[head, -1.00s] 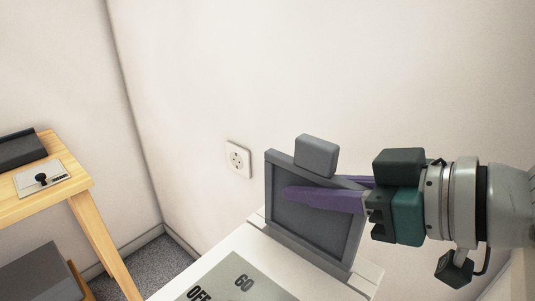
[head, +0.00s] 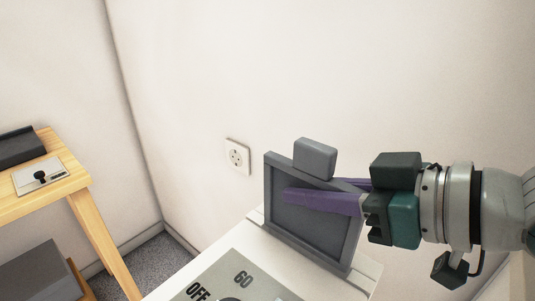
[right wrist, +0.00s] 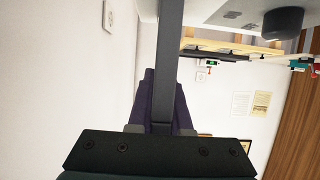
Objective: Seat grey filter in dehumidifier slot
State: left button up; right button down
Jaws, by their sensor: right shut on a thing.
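The grey filter (head: 290,221) is a framed panel with a block-shaped tab on its top edge. It stands nearly upright at the top of the white dehumidifier (head: 207,264), its lower edge at or in the slot there; the exact depth is hidden. My right gripper (head: 325,199) has its purple fingers on both faces of the filter and is shut on it. In the right wrist view the filter shows edge-on as a grey bar (right wrist: 168,60) between the fingers. My left gripper is not in view.
The dehumidifier's grey panel (head: 222,283) is marked OFF and 60. A wall socket (head: 237,157) is on the white wall behind. A wooden table (head: 75,184) at the left bears a dark grey object and a small plate with a black knob.

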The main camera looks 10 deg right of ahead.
aim_at(286, 233)
jog(key=shift+f+b, duration=0.45)
jog(key=shift+f, duration=0.25)
jog(key=shift+f+b, duration=0.8)
jog(key=shift+f, duration=0.25)
jog(key=shift+f+b, duration=0.85)
jog(key=shift+f, duration=0.3)
jog(key=shift+f+b, duration=0.75)
jog(key=shift+f, duration=0.3)
jog(key=c, duration=0.8)
grip_release()
jog(key=shift+o, duration=0.2)
jog(key=shift+s+d, duration=0.1)
